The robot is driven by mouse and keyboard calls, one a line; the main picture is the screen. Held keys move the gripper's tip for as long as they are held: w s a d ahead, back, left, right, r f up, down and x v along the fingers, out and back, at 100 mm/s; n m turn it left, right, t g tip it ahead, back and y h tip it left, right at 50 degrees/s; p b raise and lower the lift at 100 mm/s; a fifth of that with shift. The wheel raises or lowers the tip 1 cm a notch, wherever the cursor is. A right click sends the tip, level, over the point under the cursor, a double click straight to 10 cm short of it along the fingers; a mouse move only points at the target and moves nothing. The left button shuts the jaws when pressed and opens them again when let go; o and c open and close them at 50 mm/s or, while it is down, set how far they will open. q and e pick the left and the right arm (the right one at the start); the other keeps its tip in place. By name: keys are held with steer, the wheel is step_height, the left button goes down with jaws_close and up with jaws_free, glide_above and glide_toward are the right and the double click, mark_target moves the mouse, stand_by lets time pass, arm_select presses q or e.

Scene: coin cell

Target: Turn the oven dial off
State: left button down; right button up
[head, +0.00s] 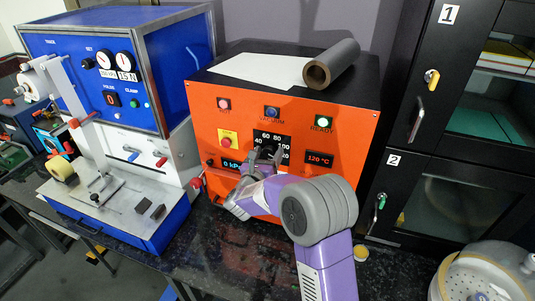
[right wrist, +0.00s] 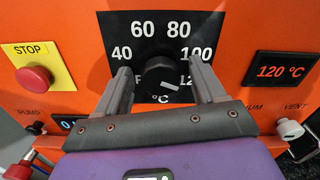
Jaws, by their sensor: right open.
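The oven (head: 350,128) is an orange-fronted box with a black top. Its black round dial (right wrist: 160,76) sits on a black scale plate marked 40, 60, 80, 100 and more. A pale pointer mark on the dial points to the lower right, toward the partly hidden 120 side. My right gripper (right wrist: 162,82) is open, its two fingers on either side of the dial; I cannot tell whether they touch it. In the head view my right gripper (head: 262,160) is at the dial and hides much of it. My left gripper is not in view.
A red stop button (right wrist: 33,77) is left of the dial. A display (right wrist: 281,70) reading 120 °C is right of it, above a vent knob (right wrist: 290,129). A blue machine (head: 110,75) stands left, black cabinets (head: 425,150) right. A roll (head: 332,63) lies on the oven.

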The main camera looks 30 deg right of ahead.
steer(key=c, duration=1.1)
steer(key=shift+o, duration=0.2)
